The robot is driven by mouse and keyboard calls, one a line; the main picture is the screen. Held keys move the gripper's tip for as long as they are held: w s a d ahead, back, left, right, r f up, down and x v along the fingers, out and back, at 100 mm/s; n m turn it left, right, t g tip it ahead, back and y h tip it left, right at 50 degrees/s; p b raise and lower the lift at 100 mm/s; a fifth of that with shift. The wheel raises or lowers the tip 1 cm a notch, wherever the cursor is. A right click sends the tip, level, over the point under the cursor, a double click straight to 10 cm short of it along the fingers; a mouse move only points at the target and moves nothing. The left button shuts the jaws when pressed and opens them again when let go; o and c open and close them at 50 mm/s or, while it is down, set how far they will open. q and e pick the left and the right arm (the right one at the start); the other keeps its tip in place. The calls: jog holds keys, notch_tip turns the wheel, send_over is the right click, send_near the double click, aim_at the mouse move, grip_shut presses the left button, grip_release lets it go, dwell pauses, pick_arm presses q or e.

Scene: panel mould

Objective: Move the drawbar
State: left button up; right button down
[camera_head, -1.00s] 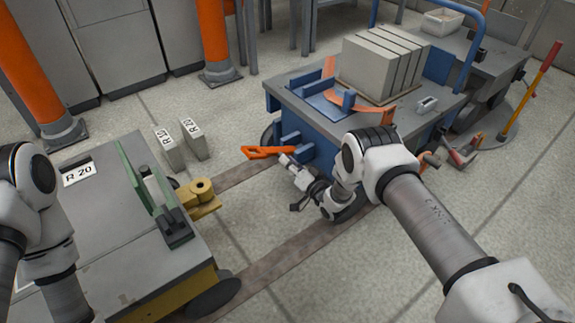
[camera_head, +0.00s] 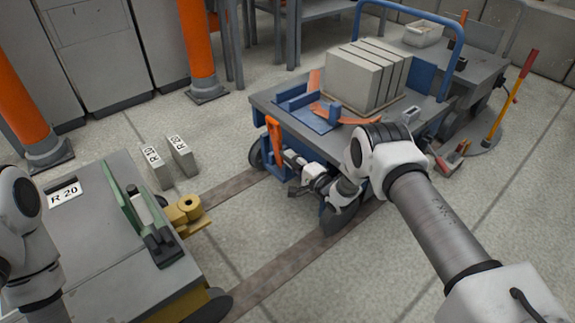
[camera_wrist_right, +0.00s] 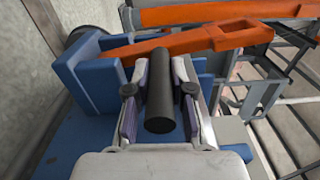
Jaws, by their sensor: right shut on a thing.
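The orange drawbar (camera_head: 273,138) stands steeply raised at the near left end of the blue cart (camera_head: 262,104). It also shows in the right wrist view (camera_wrist_right: 190,46), with a slot near its far end. My right gripper (camera_head: 290,158) is at the drawbar's side. In the right wrist view its fingers (camera_wrist_right: 160,92) are shut on a dark round grip (camera_wrist_right: 160,112), which appears to belong to the drawbar. The drawbar's pivot is partly hidden. A yellow hitch (camera_head: 187,212) sits on the grey-topped cart at left. My left arm is at the left edge; its gripper is out of view.
The blue cart carries grey slabs (camera_head: 365,75) and another orange piece (camera_head: 338,115). A rusty floor strip (camera_head: 240,187) runs between the carts. Two marked blocks, R 10 (camera_head: 157,167) and R 20 (camera_head: 181,156), stand on the floor. Orange posts (camera_head: 196,45) rise behind.

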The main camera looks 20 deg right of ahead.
jog(key=shift+w+d+r+m+b, duration=0.15)
jog(key=shift+d+m, duration=0.2)
jog(key=shift+m, duration=0.2)
jog(key=shift+w+d+f+m+b, duration=0.15)
jog(key=shift+d+m, duration=0.2)
jog(key=shift+m, duration=0.2)
jog(key=shift+r, duration=0.1)
jog(key=c, duration=1)
grip_release()
jog(key=v, duration=1.2)
